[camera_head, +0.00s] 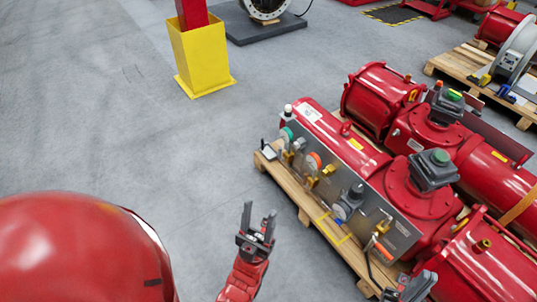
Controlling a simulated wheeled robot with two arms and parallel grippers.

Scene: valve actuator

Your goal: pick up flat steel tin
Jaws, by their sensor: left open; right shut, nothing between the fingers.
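I cannot make out a flat steel tin in the head view. My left gripper (258,222) is in the lower middle, pointing up the picture. Its two dark fingers are apart with nothing between them. It is left of the pallet's near edge, over the grey floor. My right gripper (412,287) is at the bottom edge, near the lower end of the pallet. It is shut and only partly in view, with nothing seen in it.
A red valve actuator (345,136) with a grey panel (325,182) of gauges and fittings lies on a wooden pallet (300,198). A yellow post guard (203,60) stands at the upper left. Another loaded pallet (470,73) is at the right. The floor left of centre is clear.

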